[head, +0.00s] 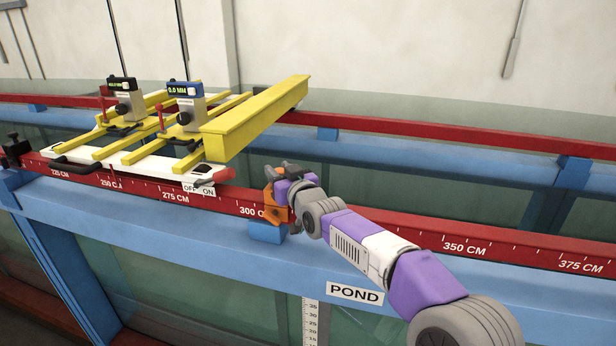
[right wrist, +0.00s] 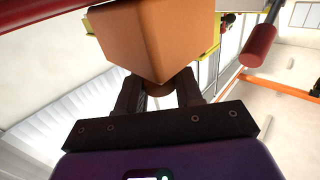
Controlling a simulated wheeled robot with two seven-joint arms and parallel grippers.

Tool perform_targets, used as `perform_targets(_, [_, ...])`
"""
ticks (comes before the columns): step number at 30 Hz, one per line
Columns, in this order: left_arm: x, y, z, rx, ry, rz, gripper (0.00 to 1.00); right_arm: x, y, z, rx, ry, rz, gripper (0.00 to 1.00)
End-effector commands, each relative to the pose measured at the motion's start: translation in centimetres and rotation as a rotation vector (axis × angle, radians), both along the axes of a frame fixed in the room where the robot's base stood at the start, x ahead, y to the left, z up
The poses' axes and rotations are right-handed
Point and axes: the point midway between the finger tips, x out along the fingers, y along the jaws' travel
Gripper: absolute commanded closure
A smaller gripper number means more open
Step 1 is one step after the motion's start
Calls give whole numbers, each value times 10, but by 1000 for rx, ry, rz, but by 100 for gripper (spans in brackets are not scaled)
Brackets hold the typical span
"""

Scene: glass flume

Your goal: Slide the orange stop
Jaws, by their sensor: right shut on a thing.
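The orange stop (head: 279,216) sits on the red rail (head: 400,234) just right of the 300 CM mark. It is partly hidden by my right gripper (head: 285,172), which is at its upper part. In the right wrist view, the orange stop (right wrist: 162,38) fills the upper middle as a large block. My right gripper's dark fingers (right wrist: 160,88) are shut on a small round part under the block. My left gripper is not in view.
A yellow and white carriage (head: 140,157) with two gauges stands on the rails left of the stop, with a yellow beam (head: 255,120). A blue block (head: 267,233) is below the stop. The rail to the right is clear beyond my arm.

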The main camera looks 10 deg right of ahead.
Motion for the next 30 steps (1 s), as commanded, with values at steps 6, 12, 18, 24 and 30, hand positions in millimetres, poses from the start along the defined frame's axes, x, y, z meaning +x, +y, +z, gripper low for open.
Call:
perform_targets(6, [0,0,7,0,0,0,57,20,46,8,4,-15,17,100])
perform_targets(12, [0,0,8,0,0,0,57,24,52,9,4,-19,14,100])
perform_targets(18, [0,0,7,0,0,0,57,24,50,9,3,-20,12,100])
perform_targets(24, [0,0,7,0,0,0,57,24,50,8,4,-18,12,44])
perform_targets(30, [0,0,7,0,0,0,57,24,51,5,2,-12,13,44])
